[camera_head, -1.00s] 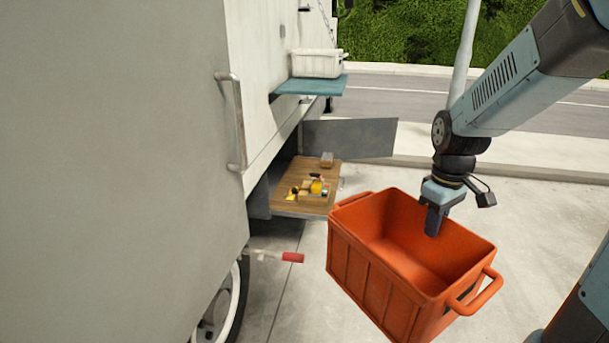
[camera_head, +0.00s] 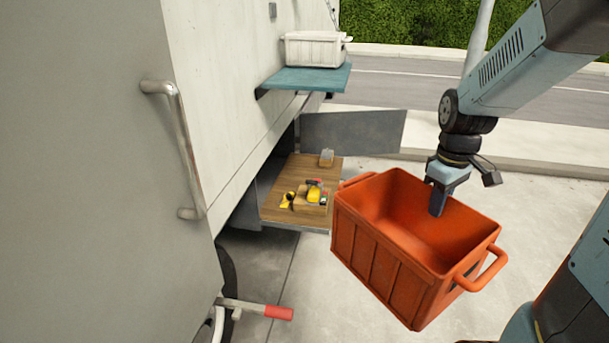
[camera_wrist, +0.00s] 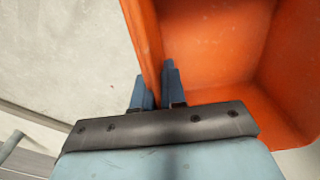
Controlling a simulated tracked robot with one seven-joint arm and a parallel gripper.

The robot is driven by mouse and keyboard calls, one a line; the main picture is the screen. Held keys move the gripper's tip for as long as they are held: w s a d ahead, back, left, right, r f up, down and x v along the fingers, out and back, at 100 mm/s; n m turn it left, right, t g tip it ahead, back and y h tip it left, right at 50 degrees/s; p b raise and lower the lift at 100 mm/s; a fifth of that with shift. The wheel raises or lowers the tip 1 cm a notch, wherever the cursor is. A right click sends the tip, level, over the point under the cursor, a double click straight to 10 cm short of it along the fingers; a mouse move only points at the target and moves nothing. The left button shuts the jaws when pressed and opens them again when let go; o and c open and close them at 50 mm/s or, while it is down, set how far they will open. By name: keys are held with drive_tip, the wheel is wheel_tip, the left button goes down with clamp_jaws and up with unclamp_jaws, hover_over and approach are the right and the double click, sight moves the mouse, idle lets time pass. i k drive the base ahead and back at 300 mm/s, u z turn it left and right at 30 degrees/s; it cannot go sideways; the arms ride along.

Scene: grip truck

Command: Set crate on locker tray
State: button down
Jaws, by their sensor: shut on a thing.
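An orange crate (camera_head: 385,255) with a handle at each end hangs in front of me, held up off the ground and looking empty. My gripper (camera_head: 437,205) is shut on the crate's far wall, one finger inside and one outside. In the wrist view my gripper (camera_wrist: 158,88) pinches the wall of the crate (camera_wrist: 215,45). The wooden locker tray (camera_head: 285,181) sticks out from the truck's lower side, left of and beyond the crate. A yellow tool and other small items lie on it.
An open grey locker door (camera_head: 352,132) stands behind the tray. A teal shelf (camera_head: 305,79) with a white bin (camera_head: 316,49) juts out above. A red-ended lever (camera_head: 278,312) sticks out from the truck near me. Pavement is clear on the right.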

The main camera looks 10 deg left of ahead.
sight(310, 176)
drive_tip(key=i, duration=2.4)
drive_tip(key=z, duration=0.1)
